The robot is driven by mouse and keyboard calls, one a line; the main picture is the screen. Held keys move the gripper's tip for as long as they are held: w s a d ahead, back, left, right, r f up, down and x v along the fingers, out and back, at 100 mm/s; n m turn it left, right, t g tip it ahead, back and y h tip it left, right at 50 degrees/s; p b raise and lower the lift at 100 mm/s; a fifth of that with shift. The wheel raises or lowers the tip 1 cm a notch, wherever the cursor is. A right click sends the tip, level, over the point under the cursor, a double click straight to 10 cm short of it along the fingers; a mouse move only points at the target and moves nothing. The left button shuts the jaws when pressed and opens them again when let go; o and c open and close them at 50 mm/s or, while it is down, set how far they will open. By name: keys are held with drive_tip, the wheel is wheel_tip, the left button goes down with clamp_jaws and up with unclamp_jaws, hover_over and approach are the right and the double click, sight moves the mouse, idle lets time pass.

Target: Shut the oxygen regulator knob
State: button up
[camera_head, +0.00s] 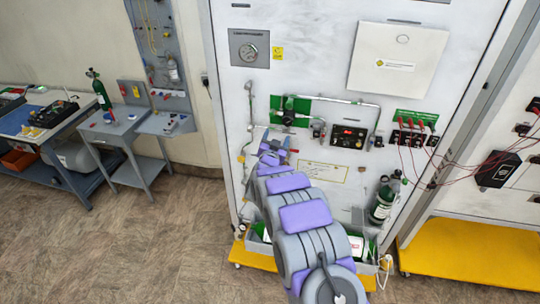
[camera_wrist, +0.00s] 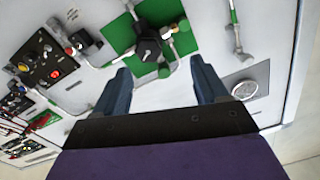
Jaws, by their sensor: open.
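A dark knob-like fitting (camera_wrist: 148,44), probably the regulator knob, sits on a green plate (camera_wrist: 122,32) on the white panel, with small green round parts beside it. In the head view the green plate (camera_head: 301,103) is at the panel's middle left, with the dark fitting (camera_head: 289,117) on it. My gripper (camera_wrist: 160,68) is open and empty, its two dark fingers pointing toward the plate. The fitting shows between and beyond the fingertips, with no visible contact. In the head view my gripper (camera_head: 268,143) is just below and left of the plate, partly hidden by my arm.
Metal pipes (camera_head: 345,102) run right from the plate to a black control box (camera_head: 348,137). Red cables (camera_head: 424,165) hang at the right. Green cylinders (camera_head: 384,200) stand low on the panel. Open floor (camera_head: 140,250) lies left.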

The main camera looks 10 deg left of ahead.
drive_tip(key=s+b, duration=0.2)
drive_tip(key=s, duration=0.7)
drive_tip(key=shift+a, duration=0.25)
idle(0.4)
drive_tip(key=shift+b, duration=0.4)
drive_tip(key=s+b, duration=0.2)
drive_tip(key=s, duration=1.5)
drive_tip(key=shift+a, duration=0.3)
drive_tip(key=shift+f, duration=0.1)
